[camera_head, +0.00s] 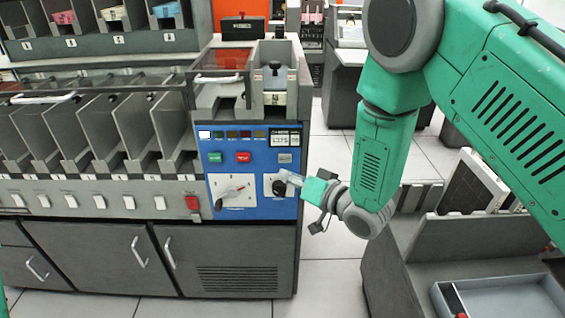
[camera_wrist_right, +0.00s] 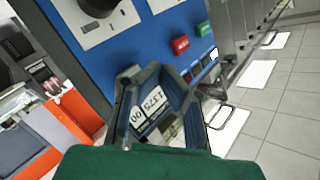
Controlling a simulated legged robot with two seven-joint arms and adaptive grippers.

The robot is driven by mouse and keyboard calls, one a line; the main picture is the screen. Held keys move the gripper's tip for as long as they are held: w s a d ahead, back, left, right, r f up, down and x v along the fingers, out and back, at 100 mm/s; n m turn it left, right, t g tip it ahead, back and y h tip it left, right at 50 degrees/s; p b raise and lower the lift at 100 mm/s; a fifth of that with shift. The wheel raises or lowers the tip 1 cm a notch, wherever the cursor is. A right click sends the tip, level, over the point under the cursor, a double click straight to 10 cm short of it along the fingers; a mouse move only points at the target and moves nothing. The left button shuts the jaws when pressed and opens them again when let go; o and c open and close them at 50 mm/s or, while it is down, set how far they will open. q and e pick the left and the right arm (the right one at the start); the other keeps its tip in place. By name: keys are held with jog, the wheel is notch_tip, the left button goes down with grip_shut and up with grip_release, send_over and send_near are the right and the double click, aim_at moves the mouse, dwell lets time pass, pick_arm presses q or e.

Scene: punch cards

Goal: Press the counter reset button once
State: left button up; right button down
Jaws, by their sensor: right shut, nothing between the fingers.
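The blue control panel (camera_head: 250,190) faces me on the front of the grey machine. My left gripper is not in view.
A green button (camera_head: 215,157) and a red button (camera_head: 243,157) are left of the grey one. A knob with a pointer (camera_head: 232,191) is lower left. A row of card slots (camera_head: 90,135) lies left. Floor (camera_head: 328,240) is clear right of the machine.

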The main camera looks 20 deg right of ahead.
aim_at(285, 158)
jog(key=shift+w+d, duration=0.95)
jog(key=shift+w, duration=0.25)
jog(key=shift+w+a, duration=0.1)
jog(key=shift+a, duration=0.25)
jog(key=shift+w+a, duration=0.1)
jog(key=shift+a, duration=0.35)
jog(key=shift+d, duration=0.75)
jog(key=shift+a, duration=0.45)
jog(key=shift+d, duration=0.2)
jog(key=shift+w, duration=0.1)
jog(key=shift+w+a+r, duration=0.2)
jog(key=shift+w+a, duration=0.05)
jog(key=shift+a, duration=0.45)
jog(key=shift+w+d, duration=0.1)
jog(key=shift+d, duration=0.4)
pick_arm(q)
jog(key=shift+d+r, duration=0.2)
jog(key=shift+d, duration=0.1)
